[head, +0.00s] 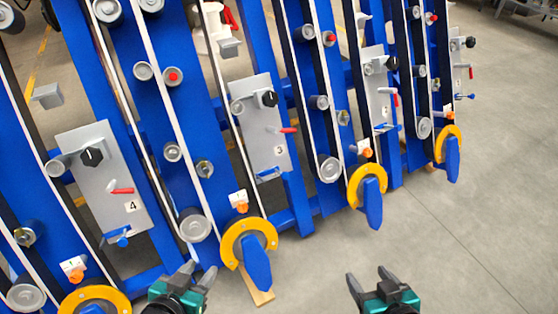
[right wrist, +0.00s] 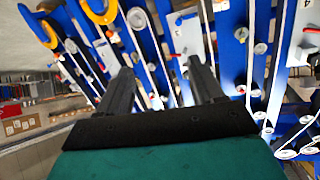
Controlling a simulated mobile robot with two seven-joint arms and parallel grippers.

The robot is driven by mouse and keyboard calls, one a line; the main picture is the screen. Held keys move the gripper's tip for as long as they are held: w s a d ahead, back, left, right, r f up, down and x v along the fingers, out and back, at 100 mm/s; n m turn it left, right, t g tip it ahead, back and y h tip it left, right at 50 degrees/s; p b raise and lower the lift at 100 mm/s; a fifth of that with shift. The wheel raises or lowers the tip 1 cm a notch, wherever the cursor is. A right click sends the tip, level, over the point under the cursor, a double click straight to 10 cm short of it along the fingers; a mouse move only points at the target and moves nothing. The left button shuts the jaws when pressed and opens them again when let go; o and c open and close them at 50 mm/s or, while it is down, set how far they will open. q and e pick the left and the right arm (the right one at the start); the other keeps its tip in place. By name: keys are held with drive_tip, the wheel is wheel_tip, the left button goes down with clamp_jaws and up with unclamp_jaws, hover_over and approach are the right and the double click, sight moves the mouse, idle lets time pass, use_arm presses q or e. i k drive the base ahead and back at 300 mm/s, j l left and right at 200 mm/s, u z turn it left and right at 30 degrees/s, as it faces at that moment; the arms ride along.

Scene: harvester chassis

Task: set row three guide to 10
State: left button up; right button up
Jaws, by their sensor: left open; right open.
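The row three panel (head: 262,135) is a grey plate marked 3, at the middle of the head view. It carries a black knob (head: 269,98) near its top, a red handle (head: 288,130) at its right side and a blue handle (head: 268,174) at its lower edge. The knob's setting is too small to read. My left gripper (head: 191,270) is open and empty at the bottom of the head view, below and left of the panel. My right gripper (head: 369,275) is open and empty at the bottom right, over the floor. Its two fingers also show in the right wrist view (right wrist: 164,80).
A panel marked 4 (head: 105,185) stands to the left, and another similar panel (head: 380,90) to the right. Blue row frames with belts and rollers fill the left and middle. Yellow rings with blue tips (head: 257,262) stick out low in front. Grey floor (head: 480,220) is clear at right.

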sight(284, 176)
drive_tip(key=l+z, duration=0.1)
drive_tip(key=l, duration=0.7)
drive_tip(key=i+l+z, duration=0.15)
drive_tip(key=i+l, duration=0.5)
drive_tip(key=i+j+z, duration=0.1)
drive_tip(key=i+j, duration=0.2)
drive_tip(key=i, duration=0.2)
